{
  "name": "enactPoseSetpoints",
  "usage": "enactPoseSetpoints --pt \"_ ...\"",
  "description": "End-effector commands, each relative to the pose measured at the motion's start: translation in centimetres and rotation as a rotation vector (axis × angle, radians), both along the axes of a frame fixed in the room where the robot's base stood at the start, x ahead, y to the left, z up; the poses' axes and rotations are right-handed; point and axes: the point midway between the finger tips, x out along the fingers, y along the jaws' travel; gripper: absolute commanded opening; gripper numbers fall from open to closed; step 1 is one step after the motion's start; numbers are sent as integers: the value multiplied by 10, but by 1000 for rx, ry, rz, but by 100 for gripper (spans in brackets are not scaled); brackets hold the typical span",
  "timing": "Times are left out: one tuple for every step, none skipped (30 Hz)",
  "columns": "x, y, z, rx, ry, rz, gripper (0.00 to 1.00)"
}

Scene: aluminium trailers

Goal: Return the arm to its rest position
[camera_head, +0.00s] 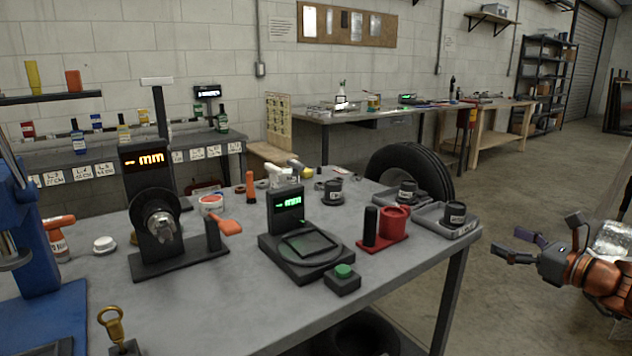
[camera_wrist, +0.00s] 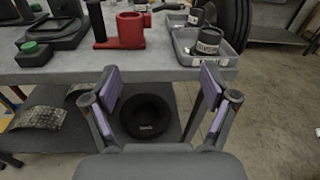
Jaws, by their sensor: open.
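My gripper (camera_head: 541,242) is at the right in the head view, off the right edge of the grey workbench (camera_head: 380,285). Its two fingers are spread apart, with nothing between them. In the wrist view, my gripper (camera_wrist: 160,105) shows from behind with its purple-padded fingers open. Beyond the fingers are the bench's front edge and a black round object (camera_wrist: 146,115) on the lower shelf. Most of my arm is outside the head view.
The bench holds a dark gauge with a "mm" display (camera_head: 160,215), a second display device (camera_head: 305,245), a red holder (camera_head: 392,225) and grey trays (camera_head: 447,222). A tyre (camera_head: 410,165) stands behind. Concrete floor (camera_head: 530,190) is open around the gripper.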

Motion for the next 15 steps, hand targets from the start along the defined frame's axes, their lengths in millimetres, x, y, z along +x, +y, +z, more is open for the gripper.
enactPoseSetpoints --pt "1 12 0 -20 2 24 85" --pt "2 18 -1 -32 4 38 85" --pt "2 30 -1 -56 5 64 85" --pt "2 39 -2 -73 6 82 85" --pt "2 47 -2 -89 8 100 85" --pt "2 59 -4 -115 10 128 85" --pt "2 69 -5 -135 11 152 85" --pt "1 79 -7 -155 12 175 85" --pt "-1 94 -9 -187 14 210 85" --pt "-2 107 -11 -213 14 239 85" --pt "-4 119 -13 -242 15 271 85" --pt "-8 139 -16 -289 13 320 85" --pt "-12 155 -19 -327 12 362 85" --pt "-17 172 -22 -369 10 407 85" --pt "-26 195 -28 -427 6 473 85"
